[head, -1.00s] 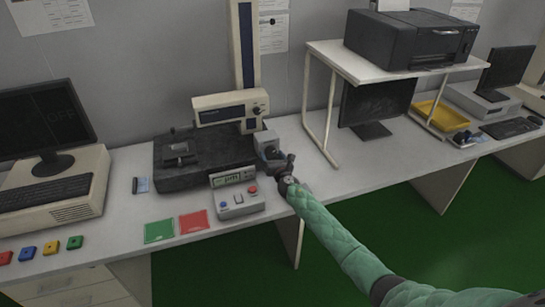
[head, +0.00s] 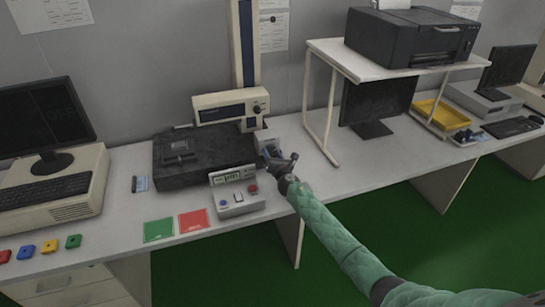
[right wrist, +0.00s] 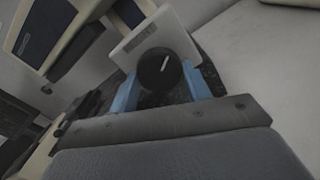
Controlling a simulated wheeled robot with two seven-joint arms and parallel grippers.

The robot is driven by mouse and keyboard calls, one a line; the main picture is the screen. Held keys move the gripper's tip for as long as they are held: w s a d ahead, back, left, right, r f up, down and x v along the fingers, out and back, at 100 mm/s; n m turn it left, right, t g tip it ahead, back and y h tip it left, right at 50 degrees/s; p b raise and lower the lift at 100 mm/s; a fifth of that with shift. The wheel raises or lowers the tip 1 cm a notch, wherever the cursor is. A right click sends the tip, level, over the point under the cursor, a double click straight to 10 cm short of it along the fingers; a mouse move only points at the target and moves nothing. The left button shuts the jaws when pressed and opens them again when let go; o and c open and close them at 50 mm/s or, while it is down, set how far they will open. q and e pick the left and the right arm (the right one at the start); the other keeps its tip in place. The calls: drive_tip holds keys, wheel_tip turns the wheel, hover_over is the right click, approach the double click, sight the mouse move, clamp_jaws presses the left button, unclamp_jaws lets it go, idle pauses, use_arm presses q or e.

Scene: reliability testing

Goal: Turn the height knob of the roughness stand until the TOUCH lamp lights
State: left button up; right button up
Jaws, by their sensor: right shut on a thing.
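The roughness stand has a dark base (head: 190,165), a tall column (head: 243,45) and a cream drive unit (head: 225,107) on the column. Its height knob (right wrist: 158,68) is round and black with a white mark, on a pale housing (right wrist: 170,25) in the right wrist view. The blue fingers of my right gripper (head: 266,157) stand on both sides of the knob and are shut on it. The gripper hides the knob in the head view. A small grey control box (head: 238,205) with a display (head: 232,175) stands in front; I cannot make out a lit TOUCH lamp. My left gripper is out of view.
A green card (head: 158,230) and a red card (head: 194,220) lie at the table's front edge. A computer (head: 60,185) stands at the left, with several coloured blocks before it. A white shelf (head: 330,60) carrying a printer (head: 412,40) stands to the right.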

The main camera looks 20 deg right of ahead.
drive_tip(key=m+b, duration=0.1)
drive_tip(key=m, duration=0.2)
drive_tip(key=shift+f+m+b, duration=0.1)
drive_tip(key=shift+m+b, duration=0.2)
drive_tip(key=m+b, duration=0.1)
drive_tip(key=m, duration=0.3)
drive_tip(key=shift+m+b, duration=0.3)
drive_tip(key=shift+b, duration=0.05)
drive_tip(key=m+b, duration=0.1)
drive_tip(key=m, duration=0.4)
drive_tip(key=shift+b, duration=0.3)
drive_tip(key=m, duration=0.3)
drive_tip(key=shift+m+b, duration=0.3)
drive_tip(key=shift+m, duration=0.4)
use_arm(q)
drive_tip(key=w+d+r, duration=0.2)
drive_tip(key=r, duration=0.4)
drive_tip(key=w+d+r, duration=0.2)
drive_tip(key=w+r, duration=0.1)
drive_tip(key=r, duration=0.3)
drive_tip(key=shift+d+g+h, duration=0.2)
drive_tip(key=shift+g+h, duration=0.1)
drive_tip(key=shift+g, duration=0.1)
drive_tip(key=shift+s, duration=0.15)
